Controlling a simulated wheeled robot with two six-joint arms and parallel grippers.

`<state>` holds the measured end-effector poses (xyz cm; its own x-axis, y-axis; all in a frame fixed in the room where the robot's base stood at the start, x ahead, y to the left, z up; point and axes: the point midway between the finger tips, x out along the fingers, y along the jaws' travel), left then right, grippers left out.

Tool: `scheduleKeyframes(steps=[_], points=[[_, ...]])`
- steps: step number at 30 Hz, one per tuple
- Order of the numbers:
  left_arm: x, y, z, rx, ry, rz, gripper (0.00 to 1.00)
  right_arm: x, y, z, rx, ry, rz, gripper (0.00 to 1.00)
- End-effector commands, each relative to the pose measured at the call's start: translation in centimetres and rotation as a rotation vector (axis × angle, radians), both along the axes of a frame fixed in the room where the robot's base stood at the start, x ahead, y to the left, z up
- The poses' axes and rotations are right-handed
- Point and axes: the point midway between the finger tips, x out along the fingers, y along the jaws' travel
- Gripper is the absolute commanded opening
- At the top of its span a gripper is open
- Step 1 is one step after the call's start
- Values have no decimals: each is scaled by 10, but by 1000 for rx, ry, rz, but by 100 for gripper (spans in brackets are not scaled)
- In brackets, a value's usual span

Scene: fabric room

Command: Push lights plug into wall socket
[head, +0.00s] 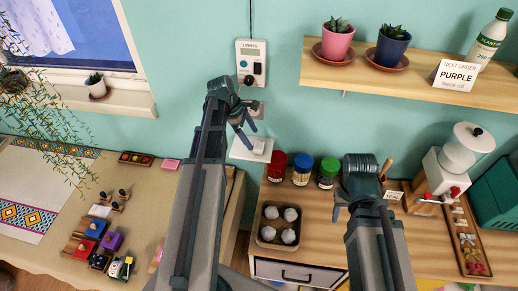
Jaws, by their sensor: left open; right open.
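A white wall unit (251,62) with a small screen, a blue button and a dark round part hangs on the teal wall, with a cable running up from it. My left gripper (243,124) is open in front of the wall just below this unit. My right gripper (340,211) is open and appears empty over the wooden counter.
Red (276,166), blue (302,170) and green (327,172) lidded jars stand at the counter's back, with an egg-type tray (265,236) in front. A wooden shelf (420,84) with potted plants is upper right. A white grinder (462,155) stands at right.

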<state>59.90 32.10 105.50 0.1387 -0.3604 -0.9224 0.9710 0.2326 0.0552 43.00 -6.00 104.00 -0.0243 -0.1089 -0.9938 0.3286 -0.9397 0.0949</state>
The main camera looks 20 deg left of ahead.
Motion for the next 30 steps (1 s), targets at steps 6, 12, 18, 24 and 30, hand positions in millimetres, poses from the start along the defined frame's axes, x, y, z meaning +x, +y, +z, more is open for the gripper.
scheduleKeyframes(steps=[6, 12, 18, 24, 30], points=[[5, -7, -18, 0, 1, -1, 92, 0, 0, -18, 0, 0, -1, 50], [11, -17, -42, 0, 1, -1, 92, 0, 0, -42, 0, 0, -2, 50], [13, -22, -47, 0, 1, 0, 92, 0, 0, -47, 0, 0, -2, 50], [13, -21, -46, 0, 0, 0, 92, 0, 0, -46, 0, 0, -2, 50], [13, -21, -46, 0, 0, 0, 71, 0, 0, -46, 0, 0, -2, 50]])
